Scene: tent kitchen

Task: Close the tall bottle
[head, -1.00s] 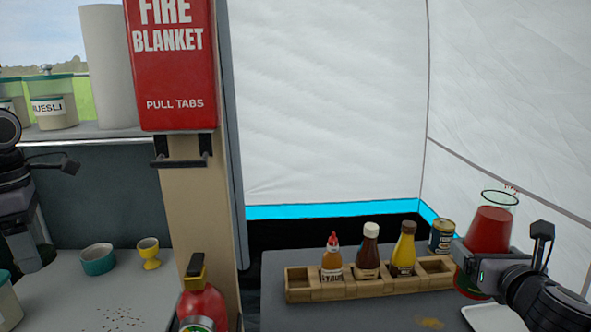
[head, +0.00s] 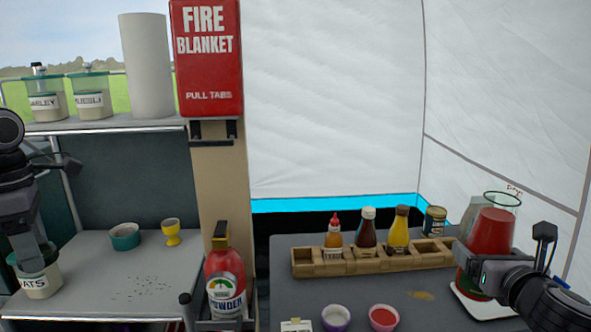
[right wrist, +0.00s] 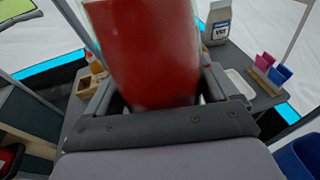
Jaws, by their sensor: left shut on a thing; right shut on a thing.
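My left gripper (head: 35,252) is at the left edge, in line with the oats jar (head: 40,284). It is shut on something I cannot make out. No loose cap can be made out.
A white tray (head: 480,306) is under the bottle. A wooden rack (head: 375,262) holds several sauce bottles, with a tin (head: 434,221) behind. A red extinguisher (head: 224,280) stands between the counters. Two small cups (head: 336,318) (head: 383,318) are at the front.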

